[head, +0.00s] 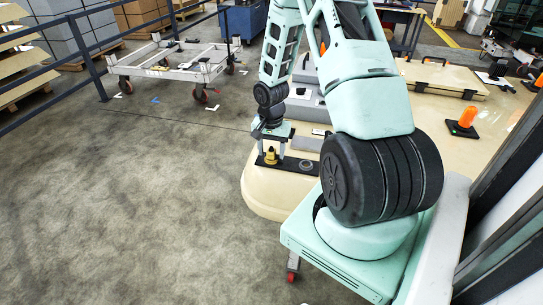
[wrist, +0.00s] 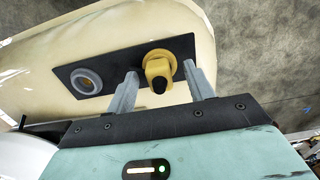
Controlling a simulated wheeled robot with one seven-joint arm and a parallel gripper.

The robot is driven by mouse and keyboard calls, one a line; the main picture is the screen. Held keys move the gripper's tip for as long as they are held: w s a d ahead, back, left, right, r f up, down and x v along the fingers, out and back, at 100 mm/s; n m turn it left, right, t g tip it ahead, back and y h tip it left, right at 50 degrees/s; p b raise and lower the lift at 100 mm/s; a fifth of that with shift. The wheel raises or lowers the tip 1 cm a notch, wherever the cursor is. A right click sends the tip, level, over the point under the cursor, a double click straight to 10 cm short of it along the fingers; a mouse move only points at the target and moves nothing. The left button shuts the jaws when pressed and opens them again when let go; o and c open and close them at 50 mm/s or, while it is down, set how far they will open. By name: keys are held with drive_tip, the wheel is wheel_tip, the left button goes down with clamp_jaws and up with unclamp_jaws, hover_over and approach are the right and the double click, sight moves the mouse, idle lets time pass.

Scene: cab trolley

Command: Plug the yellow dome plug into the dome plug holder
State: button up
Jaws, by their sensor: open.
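The yellow dome plug (wrist: 160,68) stands on one end of a black plate (wrist: 123,66) in the wrist view, with a dark tip facing the camera. It shows small in the head view (head: 271,157). A grey ring with a round recess, seemingly the dome plug holder (wrist: 87,79), is at the plate's other end, empty; it also shows in the head view (head: 306,165). My gripper (wrist: 160,70) is open, one finger on each side of the plug, with gaps visible. Whether the fingers touch it is unclear; the head view shows my gripper (head: 271,149) over that end.
The plate lies on a cream body (head: 265,199) with a rounded corner. Grey boxy parts (head: 306,107) stand just behind it. Orange-topped posts (head: 466,120) are at the right. A wheeled cart (head: 175,63) and dark railing (head: 60,50) are at the back left. The left floor is clear.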

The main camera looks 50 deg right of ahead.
sight(272, 150)
idle(0.5)
clamp_jaws()
drive_tip(key=shift+r+p, duration=2.5)
drive_tip(key=shift+r, duration=0.55)
drive_tip(key=s+d+b, duration=0.1)
drive_tip(key=s+d, duration=0.3)
drive_tip(key=s, duration=0.6)
drive_tip(key=shift+s+d+r+b, duration=0.25)
drive_tip(key=shift+s+r+b, duration=0.1)
drive_tip(key=shift+r, duration=0.1)
